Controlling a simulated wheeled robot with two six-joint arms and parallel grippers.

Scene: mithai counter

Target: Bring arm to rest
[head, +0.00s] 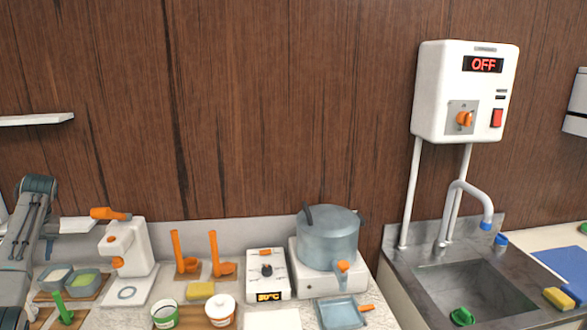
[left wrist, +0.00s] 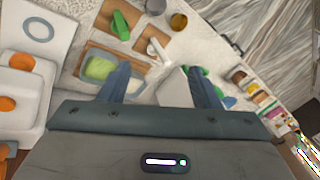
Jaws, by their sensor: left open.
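My left arm (head: 24,240) stands at the left edge of the head view, beside the counter's left end. In the left wrist view my left gripper (left wrist: 158,76) is open, its two blue-grey fingers spread wide with nothing held. Beyond the left finger lies a wooden tray with a green-filled container (left wrist: 98,68); the finger overlaps it in the picture, and I cannot tell the gap. My right arm and right gripper are in neither view.
A white machine with an orange handle (head: 120,246) stands just right of my left arm. Farther right are orange holders (head: 184,256), a temperature box (head: 267,272), a lidded pot (head: 329,240) and a sink (head: 470,287). A wall box reading OFF (head: 465,92) hangs above the sink.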

